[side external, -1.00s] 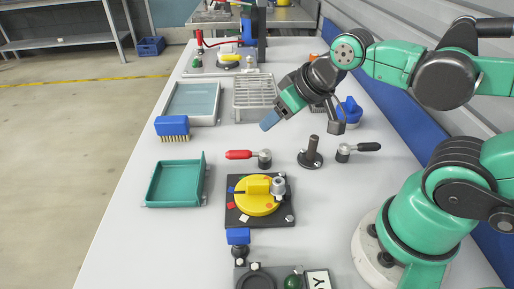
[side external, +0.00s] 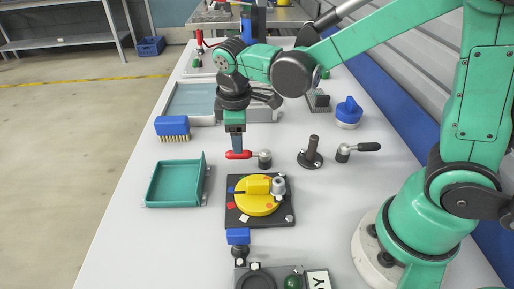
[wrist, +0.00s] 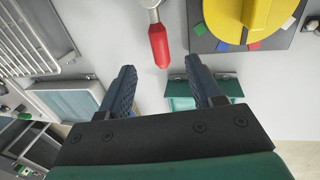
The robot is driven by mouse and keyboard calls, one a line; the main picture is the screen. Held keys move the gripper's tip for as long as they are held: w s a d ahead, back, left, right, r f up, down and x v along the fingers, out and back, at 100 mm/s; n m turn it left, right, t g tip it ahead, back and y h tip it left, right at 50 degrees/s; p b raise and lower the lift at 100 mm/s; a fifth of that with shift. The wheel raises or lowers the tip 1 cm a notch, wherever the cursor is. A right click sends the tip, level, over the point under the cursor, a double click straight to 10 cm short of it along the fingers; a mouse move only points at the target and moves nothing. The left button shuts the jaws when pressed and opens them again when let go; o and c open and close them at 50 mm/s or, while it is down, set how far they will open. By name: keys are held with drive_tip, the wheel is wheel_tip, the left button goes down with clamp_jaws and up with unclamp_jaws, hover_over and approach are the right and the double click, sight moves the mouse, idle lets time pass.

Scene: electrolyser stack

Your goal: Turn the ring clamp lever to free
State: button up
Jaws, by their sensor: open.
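A red-handled lever (side external: 239,155) stands on the table, its handle pointing left from a grey metal pivot. It also shows in the wrist view (wrist: 158,46), ahead of the fingertips and between their lines. A similar lever with a black handle (side external: 368,147) stands further right, its handle pointing right. I cannot tell from a label which one is the ring clamp lever. My gripper (side external: 237,148) points down at the red handle, close above or behind it. In the wrist view my gripper (wrist: 160,76) is open, with nothing between the fingers.
A yellow rotary knob (side external: 257,203) on a dark plate sits in front of the red lever. A black post (side external: 313,150) stands between the levers. A green tray (side external: 174,186) and a blue brush (side external: 172,127) lie to the left. A blue knob (side external: 348,110) is behind right.

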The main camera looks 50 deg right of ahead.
sight(248, 154)
drive_tip(key=shift+w+d+f, duration=0.1)
drive_tip(key=shift+d+f, duration=0.05)
drive_tip(key=shift+f, duration=0.7)
drive_tip(key=shift+w+d+f, duration=0.1)
drive_tip(key=shift+w+f, duration=0.05)
drive_tip(key=shift+f, duration=0.75)
drive_tip(key=shift+w+d+f, duration=0.1)
drive_tip(key=shift+d+f, duration=0.05)
drive_tip(key=shift+f, duration=0.7)
clamp_jaws()
